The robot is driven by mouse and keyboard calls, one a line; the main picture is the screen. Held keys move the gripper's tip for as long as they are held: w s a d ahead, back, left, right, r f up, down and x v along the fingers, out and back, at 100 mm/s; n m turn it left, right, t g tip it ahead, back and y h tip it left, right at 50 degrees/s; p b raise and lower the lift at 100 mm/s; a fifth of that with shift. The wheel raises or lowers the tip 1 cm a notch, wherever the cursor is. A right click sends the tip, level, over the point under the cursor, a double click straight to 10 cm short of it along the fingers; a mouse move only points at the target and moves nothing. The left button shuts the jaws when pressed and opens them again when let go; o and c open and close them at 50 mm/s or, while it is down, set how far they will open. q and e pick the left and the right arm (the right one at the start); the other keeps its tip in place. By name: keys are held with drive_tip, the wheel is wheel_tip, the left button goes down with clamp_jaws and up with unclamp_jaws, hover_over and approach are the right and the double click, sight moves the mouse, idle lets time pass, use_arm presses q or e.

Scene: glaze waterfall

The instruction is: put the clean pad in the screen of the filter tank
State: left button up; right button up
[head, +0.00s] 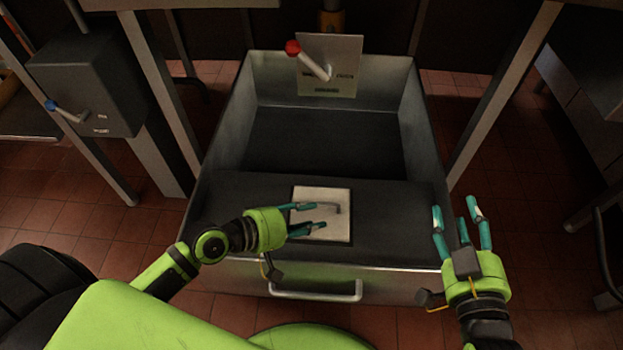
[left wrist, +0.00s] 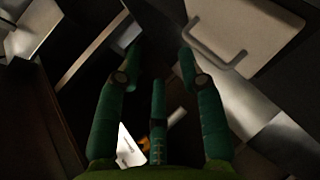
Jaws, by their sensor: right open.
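The filter tank (head: 417,125) is a grey metal box with an open, dark recess at the back and a flat dark surface at the front. A pale square piece with a grey bar handle (head: 339,227) lies flat on that front surface. I cannot tell whether it is the clean pad or a lid. It also shows in the left wrist view (left wrist: 255,25). My left gripper (head: 320,217) is open, with its fingers over the pale piece near the handle; nothing shows between them. My right gripper (head: 456,208) is open and empty by the tank's right front corner. No separate screen is clearly visible.
A metal plate with a red-tipped lever (head: 345,60) stands over the tank's back edge. A grey box with a blue-tipped lever (head: 85,85) stands at the left. Metal legs flank the tank. A bar handle (head: 315,291) is on the tank's front. Tiled floor shows around it.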

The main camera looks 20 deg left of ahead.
use_arm(q)
wheel_tip(320, 180, up, 15)
drive_tip(key=d+m+t+y, duration=0.2)
drive_tip(key=m+t+y, duration=0.2)
drive_tip(key=m, duration=0.7)
drive_tip(key=shift+w+d+m+t, duration=0.15)
drive_tip(key=shift+w+m+t, duration=0.15)
drive_tip(key=shift+t, duration=0.8)
drive_tip(key=shift+s+f, duration=0.1)
drive_tip(key=shift+f, duration=0.05)
